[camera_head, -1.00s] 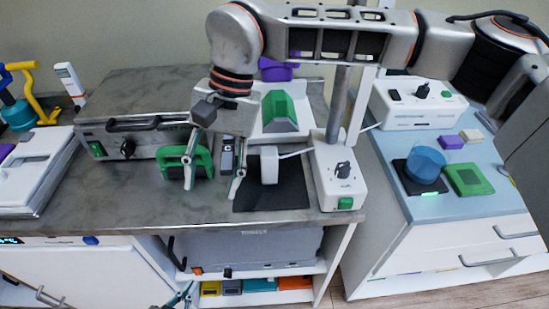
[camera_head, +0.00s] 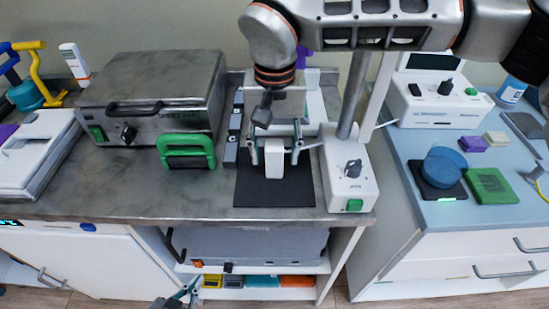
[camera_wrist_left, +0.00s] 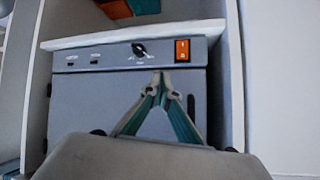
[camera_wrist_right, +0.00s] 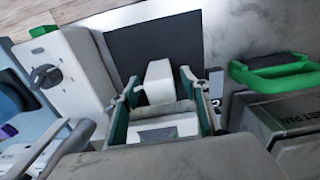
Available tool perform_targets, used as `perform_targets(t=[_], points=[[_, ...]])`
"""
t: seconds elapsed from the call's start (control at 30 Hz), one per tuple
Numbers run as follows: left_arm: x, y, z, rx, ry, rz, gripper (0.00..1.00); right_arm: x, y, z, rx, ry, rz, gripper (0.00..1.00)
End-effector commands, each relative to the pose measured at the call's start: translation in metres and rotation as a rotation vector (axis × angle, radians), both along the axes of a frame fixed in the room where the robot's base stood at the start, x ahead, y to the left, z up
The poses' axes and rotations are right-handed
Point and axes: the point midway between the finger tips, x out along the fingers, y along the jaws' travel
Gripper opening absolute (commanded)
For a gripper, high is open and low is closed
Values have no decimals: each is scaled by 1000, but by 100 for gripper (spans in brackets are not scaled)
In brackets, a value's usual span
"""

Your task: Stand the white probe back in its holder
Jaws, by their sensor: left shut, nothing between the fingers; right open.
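The white probe (camera_head: 274,160) is a pale block at the black mat (camera_head: 290,192), with a cord to a white control box (camera_head: 348,180). My right gripper (camera_head: 275,150) is open, pointing down, with one finger on each side of the probe. In the right wrist view the probe (camera_wrist_right: 160,82) shows between the open fingers (camera_wrist_right: 158,92); I cannot tell whether they touch it. My left gripper (camera_head: 187,290) is low in front of the cabinet. In the left wrist view its fingertips (camera_wrist_left: 158,88) meet, shut and empty. I cannot identify the holder with certainty.
A pole (camera_head: 354,95) rises behind the control box. A blue-topped cabinet (camera_head: 430,208) is at the right. The front left counter is clear.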

Motion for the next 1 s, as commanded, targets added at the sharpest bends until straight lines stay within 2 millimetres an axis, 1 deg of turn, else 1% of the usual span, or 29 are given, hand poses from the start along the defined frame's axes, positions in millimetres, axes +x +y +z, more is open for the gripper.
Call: perform_targets(t=[0.03,0.1,0.33,0.37,0.4,0.47,0.5,0.53,0.87,1.0], points=[[-1,0,-2,1,3,-1,0,0,0,-9,1,5,0,46],[-1,0,-2,1,3,-1,0,0,0,-16,1,2,0,46],[1,0,-1,2,-1,-2,0,1,1,-18,1,-1,0,46],[2,-1,0,2,-2,-2,0,1,1,-18,1,-1,0,43],[3,-1,0,2,-5,-2,0,1,1,-18,1,0,0,33],[5,-1,1,1,-8,-3,0,1,1,-18,1,0,0,17],[6,-1,2,1,-10,-2,0,1,1,-18,1,0,0,7],[7,-1,2,2,-12,-3,0,1,1,-18,1,0,0,0],[7,-1,2,1,-12,-2,0,1,1,-17,1,0,0,0],[5,-1,0,0,-6,-3,0,1,1,-9,1,-2,-1,0]])
